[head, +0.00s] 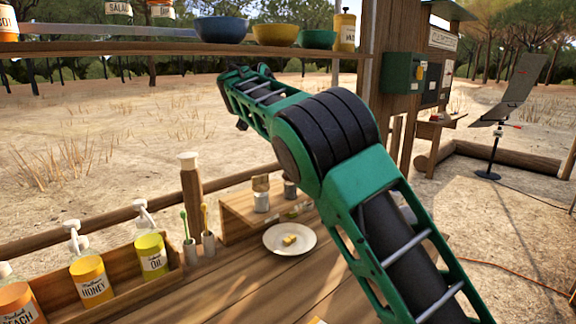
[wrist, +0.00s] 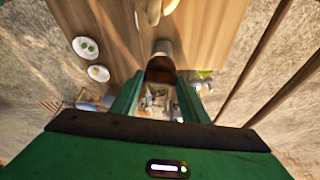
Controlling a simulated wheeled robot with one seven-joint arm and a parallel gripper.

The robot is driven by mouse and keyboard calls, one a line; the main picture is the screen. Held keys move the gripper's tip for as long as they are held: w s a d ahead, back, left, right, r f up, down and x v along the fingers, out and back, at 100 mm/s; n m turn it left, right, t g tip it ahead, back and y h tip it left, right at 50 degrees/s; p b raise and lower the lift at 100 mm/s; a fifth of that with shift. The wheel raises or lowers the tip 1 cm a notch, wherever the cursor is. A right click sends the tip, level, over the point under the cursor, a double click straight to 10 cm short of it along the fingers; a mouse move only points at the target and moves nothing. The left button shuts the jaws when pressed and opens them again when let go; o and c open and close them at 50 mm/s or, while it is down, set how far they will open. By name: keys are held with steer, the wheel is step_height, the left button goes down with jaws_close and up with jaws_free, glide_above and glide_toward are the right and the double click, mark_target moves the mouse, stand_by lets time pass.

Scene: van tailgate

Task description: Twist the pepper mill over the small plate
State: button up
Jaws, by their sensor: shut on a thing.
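My gripper (wrist: 159,95) is shut on a dark brown piece with a pale grey end, which I take to be the pepper mill (wrist: 161,68). It sits between the two green fingers in the wrist view. In the head view my arm reaches up and left, and I cannot make out the fingers or the held mill there. A small white plate (head: 290,248) with yellow pieces on it lies on the wooden table. Neither is under the fingers there.
A wooden rack (head: 176,277) of labelled bottles stands at the left of the table. A wooden post with a pale cap (head: 191,195) and cups with utensils (head: 208,243) are near it. A low wooden step (head: 235,222) is behind the plate. Bowls (head: 222,29) stand on a high shelf.

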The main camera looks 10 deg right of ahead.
steer(key=shift+w+r, duration=0.15)
steer(key=o, duration=1.1)
steer(key=shift+c, duration=0.2)
steer(key=shift+a+r, duration=0.2)
steer(key=shift+r, duration=0.05)
steer(key=s+a, duration=0.5)
steer(key=a, duration=0.6)
steer(key=shift+r, duration=0.15)
